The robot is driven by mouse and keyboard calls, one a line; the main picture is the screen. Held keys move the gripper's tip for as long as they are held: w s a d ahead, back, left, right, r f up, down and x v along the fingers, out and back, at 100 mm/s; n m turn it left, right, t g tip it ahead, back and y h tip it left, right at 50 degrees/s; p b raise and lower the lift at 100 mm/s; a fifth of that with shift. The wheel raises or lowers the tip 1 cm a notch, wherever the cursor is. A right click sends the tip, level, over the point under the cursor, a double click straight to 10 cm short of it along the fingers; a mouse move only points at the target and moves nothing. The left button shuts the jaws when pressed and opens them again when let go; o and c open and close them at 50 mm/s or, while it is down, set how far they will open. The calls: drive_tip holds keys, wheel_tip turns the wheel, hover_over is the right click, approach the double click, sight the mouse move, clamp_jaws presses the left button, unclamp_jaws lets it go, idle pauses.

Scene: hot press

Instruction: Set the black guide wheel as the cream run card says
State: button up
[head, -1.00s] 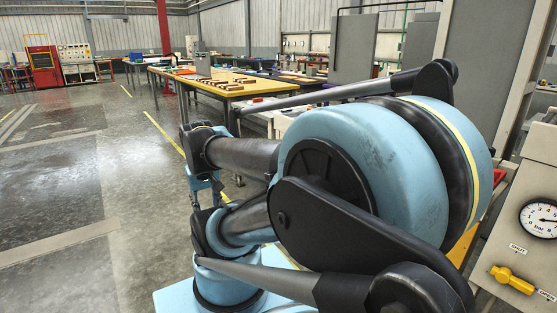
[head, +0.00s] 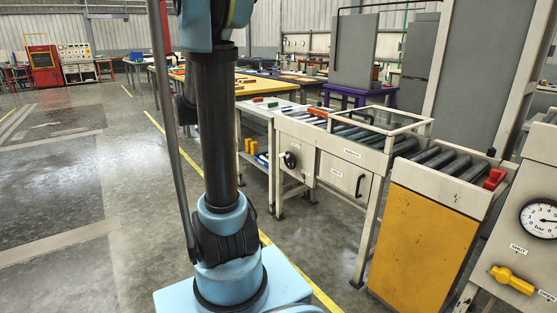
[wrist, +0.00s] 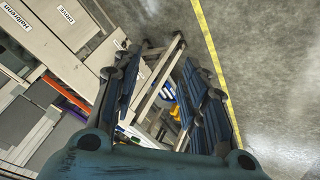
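The black guide wheel (head: 290,159) is on the front of the cream cabinet (head: 338,178) under the roller conveyor, at its left end. It has a pale centre, and its setting is too small to read. I cannot pick out the cream run card for certain; small white labels sit on the cabinet. My gripper is outside the head view. In the wrist view my gripper (wrist: 165,85) is open, its two dark fingers wide apart with nothing between them. The cabinet also shows there, tilted at upper left (wrist: 60,45). I cannot make out the wheel clearly in that view.
A white bench (head: 262,108) with coloured blocks stands left of the cabinet. A yellow-fronted roller unit (head: 420,231) with a red piece and a panel with a gauge (head: 541,219) and yellow lever (head: 512,279) stand right. The floor before the cabinet is clear.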

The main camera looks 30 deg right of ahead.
drive_tip(key=w+d+f+m+h, duration=0.3)
drive_tip(key=w+d+f, duration=0.1)
drive_tip(key=w+d, duration=0.5)
drive_tip(key=w+d+f+m+h, duration=0.3)
drive_tip(key=w+d, duration=0.4)
drive_tip(key=w, duration=0.5)
drive_tip(key=m+h, duration=0.5)
approach(280, 156)
drive_tip(key=shift+g, duration=0.4)
drive_tip(key=d, duration=0.3)
drive_tip(key=w+d, duration=0.1)
drive_tip(key=d, duration=0.5)
drive_tip(key=shift+w+d+f, duration=0.1)
drive_tip(key=shift+w+d, duration=0.15)
drive_tip(key=shift+d, duration=0.05)
clamp_jaws()
